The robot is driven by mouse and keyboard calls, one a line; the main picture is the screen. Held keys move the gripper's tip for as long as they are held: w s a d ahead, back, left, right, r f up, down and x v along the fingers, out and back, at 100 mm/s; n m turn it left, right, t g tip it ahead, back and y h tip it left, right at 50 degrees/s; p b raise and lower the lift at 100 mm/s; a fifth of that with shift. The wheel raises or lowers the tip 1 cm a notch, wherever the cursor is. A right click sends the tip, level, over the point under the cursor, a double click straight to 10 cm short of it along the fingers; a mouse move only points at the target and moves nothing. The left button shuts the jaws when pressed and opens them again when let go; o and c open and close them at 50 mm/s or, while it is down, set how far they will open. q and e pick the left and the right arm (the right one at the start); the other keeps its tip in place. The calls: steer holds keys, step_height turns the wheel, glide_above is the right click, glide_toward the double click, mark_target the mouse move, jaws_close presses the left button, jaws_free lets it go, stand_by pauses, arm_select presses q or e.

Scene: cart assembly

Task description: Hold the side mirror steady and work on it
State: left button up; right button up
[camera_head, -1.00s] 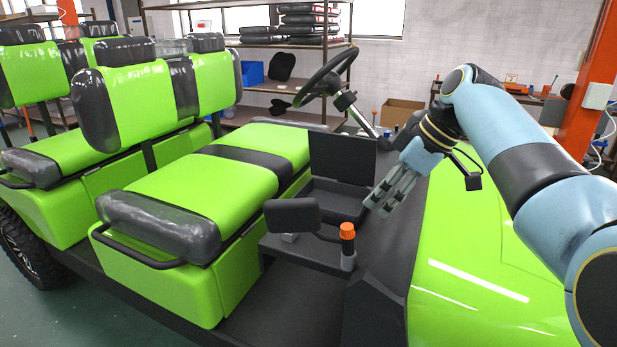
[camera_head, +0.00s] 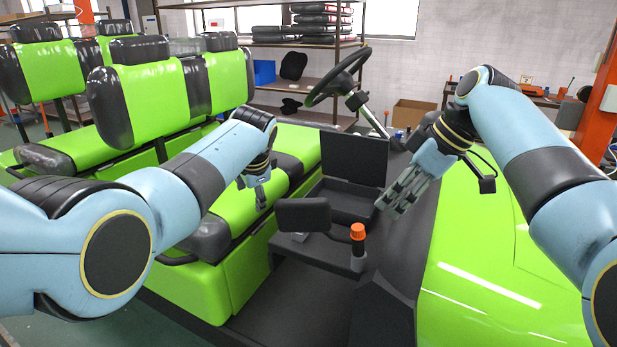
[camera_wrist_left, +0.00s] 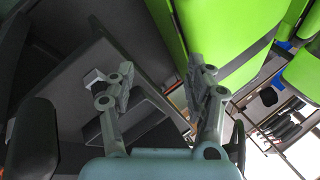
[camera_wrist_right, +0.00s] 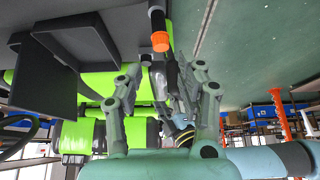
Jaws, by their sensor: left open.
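The side mirror (camera_head: 303,214) is a dark rounded rectangle on a short stalk over the cart's dark front floor. A dark rounded shape at the lower left of the left wrist view (camera_wrist_left: 32,145) looks like the same mirror. An orange-capped post (camera_head: 358,240) stands just right of the mirror; its cap shows in the right wrist view (camera_wrist_right: 160,42). My left gripper (camera_head: 262,204) is open and empty, up and left of the mirror and apart from it. My right gripper (camera_head: 390,207) has its fingers apart and empty, right of the mirror and above the post.
An open dark box with a raised lid (camera_head: 355,160) lies behind the mirror, between my grippers. The green seat (camera_head: 235,205) is under my left forearm. The steering wheel (camera_head: 338,77) rises behind. The green front panel (camera_head: 480,270) lies right. The dark floor (camera_head: 290,300) in front is clear.

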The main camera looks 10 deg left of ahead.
arm_select(q)
step_height(320, 180, up, 6)
steer(key=w+d+m, duration=0.1)
steer(key=d+m, duration=0.1)
steer(key=d, duration=0.1)
step_height(320, 180, up, 3)
steer(key=m+g+h, duration=0.3)
steer(key=m+g, duration=0.2)
steer(key=m, duration=0.1)
glide_above(309, 223)
steer(key=w, duration=0.1)
steer(key=shift+w+a, duration=0.15)
steer(key=shift+a, duration=0.05)
steer(key=shift+f, duration=0.25)
step_height(309, 223, down, 10)
steer(key=shift+w+f, duration=0.1)
jaws_close()
